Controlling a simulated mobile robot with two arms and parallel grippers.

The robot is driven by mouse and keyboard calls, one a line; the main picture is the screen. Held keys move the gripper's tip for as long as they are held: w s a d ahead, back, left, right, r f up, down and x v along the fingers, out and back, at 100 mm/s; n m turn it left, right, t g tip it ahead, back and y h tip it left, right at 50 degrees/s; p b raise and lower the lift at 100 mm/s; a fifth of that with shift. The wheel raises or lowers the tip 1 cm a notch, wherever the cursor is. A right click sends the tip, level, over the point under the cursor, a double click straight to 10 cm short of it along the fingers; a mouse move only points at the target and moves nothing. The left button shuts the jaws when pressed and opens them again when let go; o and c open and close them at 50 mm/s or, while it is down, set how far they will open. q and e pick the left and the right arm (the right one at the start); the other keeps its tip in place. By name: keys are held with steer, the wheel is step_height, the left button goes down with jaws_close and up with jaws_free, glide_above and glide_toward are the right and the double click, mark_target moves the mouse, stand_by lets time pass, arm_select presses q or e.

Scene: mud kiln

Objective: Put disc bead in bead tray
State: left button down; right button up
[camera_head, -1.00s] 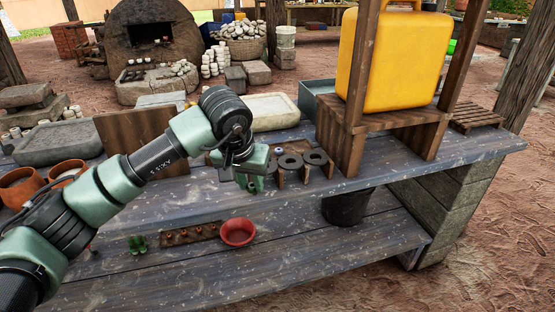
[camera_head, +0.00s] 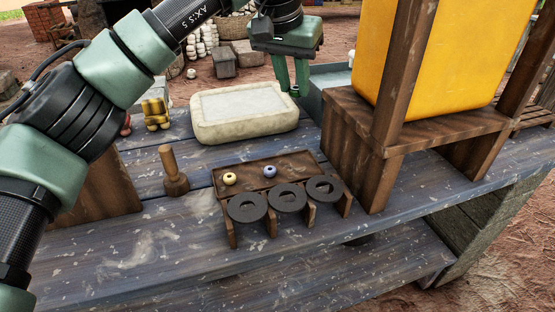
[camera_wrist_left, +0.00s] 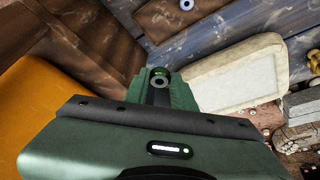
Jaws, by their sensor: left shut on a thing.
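My left gripper (camera_head: 294,90) is shut near the right end of the pale stone basin, above the table's back part. In the left wrist view, a small grey ring-shaped piece, seemingly the disc bead (camera_wrist_left: 160,82), shows between the fingertips. The bead tray (camera_head: 240,191) is a brown wooden board in the middle of the table, in front of the basin and away from the gripper. A yellow bead (camera_head: 230,178) and a blue-violet bead (camera_head: 270,171) sit on it. My right gripper is not in view.
Three black rings (camera_head: 285,198) rest on wooden supports in front of the tray. The stone basin (camera_head: 243,113) lies behind it. A wooden stand (camera_head: 355,150) with a yellow container (camera_head: 430,60) rises at right. A wooden stamp (camera_head: 175,178) stands left. The table's front left is clear.

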arm_select(q)
steer(key=b, duration=0.2)
glide_above(293, 167)
steer(key=s, duration=0.2)
steer(key=f, duration=1.3)
steer(key=shift+w+a+f, duration=0.1)
steer(key=shift+w+a, duration=0.15)
steer(key=shift+a, duration=0.15)
step_height(293, 167, down, 5)
steer(key=shift+f+b, duration=0.15)
steer(key=shift+b, duration=0.4)
steer(key=shift+f, duration=0.1)
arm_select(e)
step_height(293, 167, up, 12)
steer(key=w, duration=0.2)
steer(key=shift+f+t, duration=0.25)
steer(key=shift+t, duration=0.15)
arm_select(q)
steer(key=shift+f, duration=0.1)
steer(key=c, duration=1.2)
jaws_free()
steer(key=shift+o, duration=0.2)
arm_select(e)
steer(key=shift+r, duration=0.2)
